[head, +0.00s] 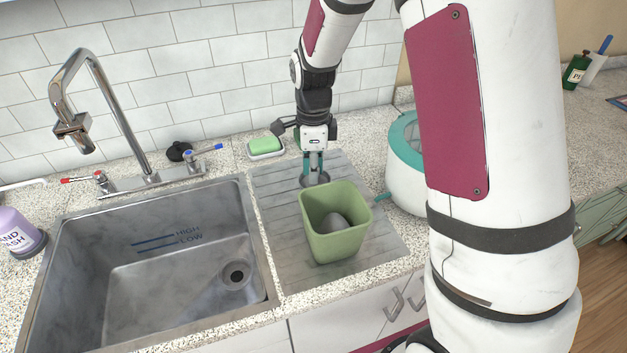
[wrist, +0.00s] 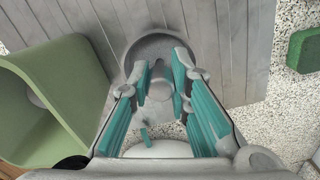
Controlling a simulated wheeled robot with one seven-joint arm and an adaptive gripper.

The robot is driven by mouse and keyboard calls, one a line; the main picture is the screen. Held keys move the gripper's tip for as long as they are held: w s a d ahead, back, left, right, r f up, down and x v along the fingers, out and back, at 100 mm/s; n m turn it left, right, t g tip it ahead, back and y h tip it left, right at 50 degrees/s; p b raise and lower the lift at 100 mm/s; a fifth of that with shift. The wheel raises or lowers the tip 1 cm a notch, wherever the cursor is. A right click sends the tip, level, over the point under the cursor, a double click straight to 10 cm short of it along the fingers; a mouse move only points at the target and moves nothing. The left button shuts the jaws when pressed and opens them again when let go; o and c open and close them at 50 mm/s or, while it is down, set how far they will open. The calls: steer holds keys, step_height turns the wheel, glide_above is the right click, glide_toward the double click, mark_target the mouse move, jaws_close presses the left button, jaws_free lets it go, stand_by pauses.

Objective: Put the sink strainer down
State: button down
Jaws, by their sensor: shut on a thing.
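The sink strainer (wrist: 148,48) is a grey round piece at the fingertips in the wrist view. In the head view its rim (head: 309,182) shows just behind the green bin, partly hidden by it. My gripper (head: 315,170) points down over the grooved drainboard and is shut on the strainer; its teal fingers (wrist: 163,85) stand either side of the strainer's middle. The strainer is low over the drainboard (head: 275,210); I cannot tell whether it touches. The steel sink (head: 150,290), with an open drain hole (head: 236,275), is to the left.
The green bin (head: 335,243) stands on the drainboard close in front of my gripper, with a grey rounded thing inside. A green bar in a dish (head: 266,154) is behind left. A white and teal container (head: 405,175) stands right. The drainboard's left strip is clear.

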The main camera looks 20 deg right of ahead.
steer(key=shift+f, duration=1.75)
steer(key=shift+f, duration=0.2)
steer(key=c, duration=1.5)
jaws_free()
steer(key=shift+r, duration=0.1)
step_height(320, 180, up, 12)
steer(key=s+r+n+t, duration=0.1)
steer(key=s+r+n, duration=0.3)
steer(key=s+n, duration=0.3)
steer(key=s+r+n+t, duration=0.2)
steer(key=s+r+n, duration=0.2)
steer(key=s+n, duration=0.3)
steer(key=s+r+n+t, duration=0.2)
steer(key=s+r+n, duration=0.2)
steer(key=s+n, duration=0.3)
steer(key=shift+s+d+r, duration=0.15)
steer(key=shift+s+r, duration=0.05)
steer(key=shift+s, duration=0.8)
steer(key=shift+s+d+r, duration=0.1)
steer(key=shift+s+r, duration=0.1)
steer(key=shift+s, duration=0.75)
